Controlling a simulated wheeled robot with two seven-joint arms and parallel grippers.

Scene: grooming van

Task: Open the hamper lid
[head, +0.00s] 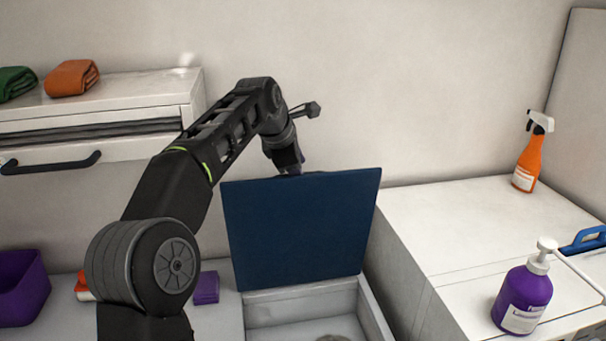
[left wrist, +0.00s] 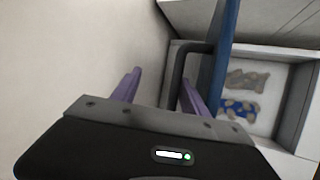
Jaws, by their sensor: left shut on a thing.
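The hamper lid (head: 300,232) is a dark blue panel standing raised, nearly upright, at the back of the pale hamper (head: 300,300). The hamper's opening shows in front of it. My left gripper (left wrist: 160,90) is behind the lid's top edge in the head view, mostly hidden there. In the left wrist view its purple fingers are on either side of the dark lid handle (left wrist: 177,70), shut on it. The lid (left wrist: 222,60) is seen edge-on there. My right gripper is not in view.
Brown and blue patterned items (left wrist: 240,105) lie inside the hamper. A white counter at right holds an orange spray bottle (head: 530,155) and a purple pump bottle (head: 523,300). A drawer unit (head: 150,112) with folded towels and a purple bin (head: 22,290) are at left.

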